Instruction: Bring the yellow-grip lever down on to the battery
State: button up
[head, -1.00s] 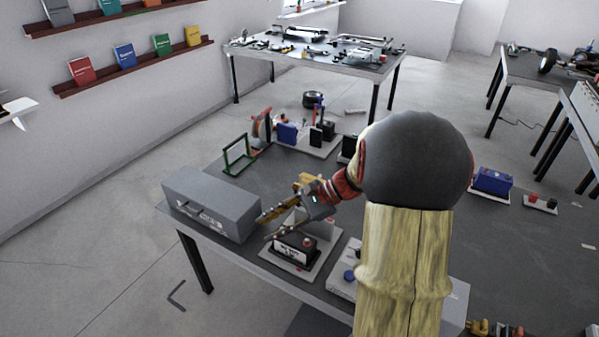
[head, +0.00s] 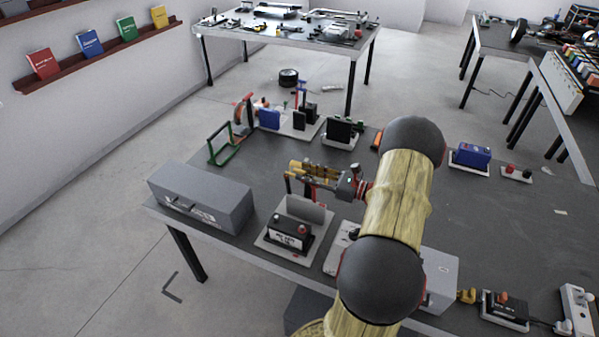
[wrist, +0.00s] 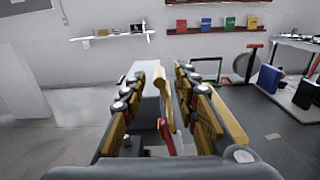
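The battery (head: 290,234) is a dark block with a white label and red terminal caps. It sits on a white base plate, with a grey upright panel (head: 308,209) behind it. My gripper (head: 291,171) is above and behind this panel, pointing left. In the wrist view my gripper (wrist: 160,75) has its fingers apart. The lever, with a yellow grip (wrist: 160,86) and a red arm (wrist: 166,138), stands roughly upright in the gap, nearer the right finger. Contact with that finger cannot be made out. In the head view my fingers largely hide the grip.
A grey box (head: 200,199) stands left of the battery. A green frame (head: 221,146) and a blue unit (head: 269,119) are farther back. A white fixture (head: 343,243) is right of the battery. The dark tabletop between the box and rear items is clear.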

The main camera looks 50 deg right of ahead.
jog(key=shift+x, duration=1.2)
jog(key=shift+c, duration=1)
grip_shut()
